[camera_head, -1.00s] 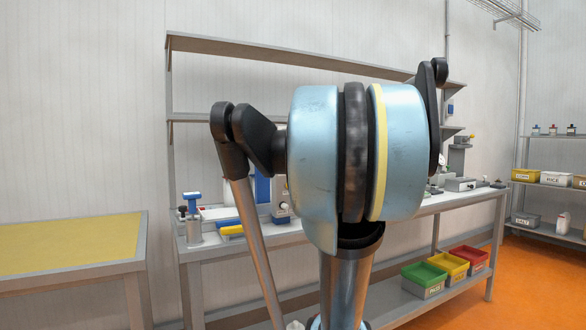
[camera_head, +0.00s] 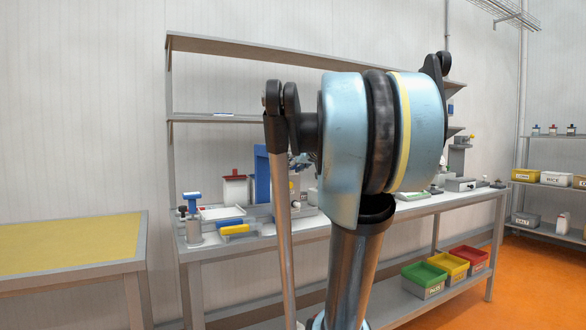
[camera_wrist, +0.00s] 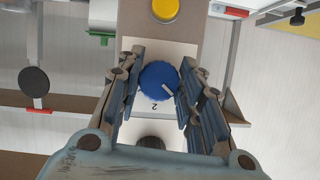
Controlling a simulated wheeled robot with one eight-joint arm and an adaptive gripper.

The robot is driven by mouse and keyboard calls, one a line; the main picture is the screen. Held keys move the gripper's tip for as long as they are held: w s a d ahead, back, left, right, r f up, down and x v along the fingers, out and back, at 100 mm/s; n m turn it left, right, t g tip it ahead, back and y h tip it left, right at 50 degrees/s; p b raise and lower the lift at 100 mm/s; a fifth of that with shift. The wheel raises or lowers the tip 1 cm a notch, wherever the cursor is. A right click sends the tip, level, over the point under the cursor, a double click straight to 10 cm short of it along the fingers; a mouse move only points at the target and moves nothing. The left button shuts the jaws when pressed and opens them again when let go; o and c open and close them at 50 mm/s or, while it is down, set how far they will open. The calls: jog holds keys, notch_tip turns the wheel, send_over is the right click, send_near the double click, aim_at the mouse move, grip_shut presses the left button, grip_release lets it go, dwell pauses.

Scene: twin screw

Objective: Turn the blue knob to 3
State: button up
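The blue knob (camera_wrist: 159,81) sits on a pale panel in the middle of the wrist view, with a short white mark at its lower right. A dark digit 2 shows just below it; other digits are hidden or cannot be read. My gripper (camera_wrist: 162,58) has its two fingers on either side of the knob, left and right. The fingers stand apart around it; whether the pads touch it I cannot tell. In the head view, my arm hides the knob and gripper.
A yellow button (camera_wrist: 165,9) is above the knob and a dark round part (camera_wrist: 151,142) below it. In the head view, the workbench (camera_head: 310,229) carries a yellow-handled device (camera_head: 234,229) and a blue-topped stand (camera_head: 193,215). Coloured bins (camera_head: 424,274) lie on its lower shelf.

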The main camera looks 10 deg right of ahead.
dwell(0.3)
jog(key=shift+d+f+m+t+y, duration=0.1)
jog(key=shift+m+t+y, duration=0.25)
jog(key=shift+m+y, duration=1.6)
jog(key=shift+f+m+t+y, duration=0.1)
jog(key=shift+m+t+y, duration=0.3)
jog(key=shift+m, duration=2.85)
jog(key=shift+d+f+m+t+y, duration=0.1)
jog(key=shift+m+t+y, duration=0.15)
jog(key=shift+m+y, duration=1.75)
jog(key=shift+a+m+h, duration=0.1)
jog(key=shift+m+h, duration=0.45)
jog(key=shift+m, duration=0.25)
jog(key=o, duration=1.1)
jog(key=shift+r, duration=0.1)
jog(key=shift+c, duration=0.2)
jog(key=v, duration=1.2)
